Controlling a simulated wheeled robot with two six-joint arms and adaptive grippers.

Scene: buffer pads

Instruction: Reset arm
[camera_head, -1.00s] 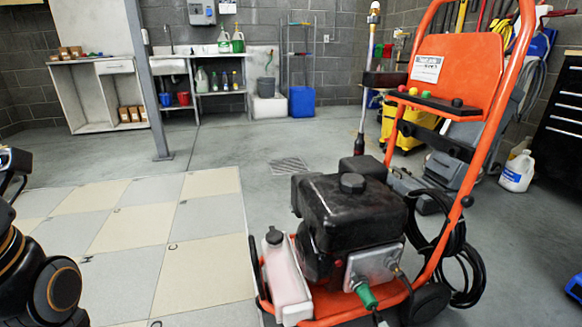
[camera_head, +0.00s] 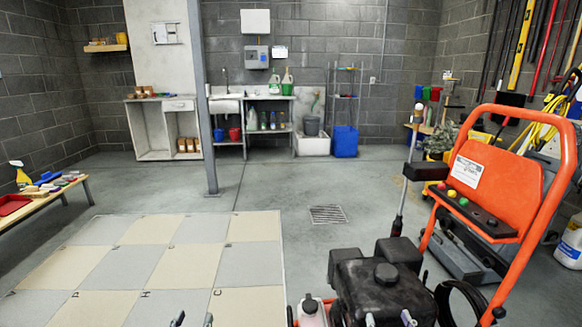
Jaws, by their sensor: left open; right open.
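Only the fingertips of my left gripper (camera_head: 193,319) show at the bottom edge, in front of the checkered floor tiles. They stand apart with nothing visible between them. The fingertips of my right gripper (camera_head: 389,319) show at the bottom edge, in front of the black engine of the orange pressure washer. They also stand apart, and I see nothing held. The rest of both grippers and both arms is below the frame.
The orange pressure washer (camera_head: 529,187) stands close at the right. A low wooden bench (camera_head: 48,200) with a red tray and coloured items is at the left. A grey post (camera_head: 203,110) rises mid-left. Open floor lies ahead, around a drain (camera_head: 327,214).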

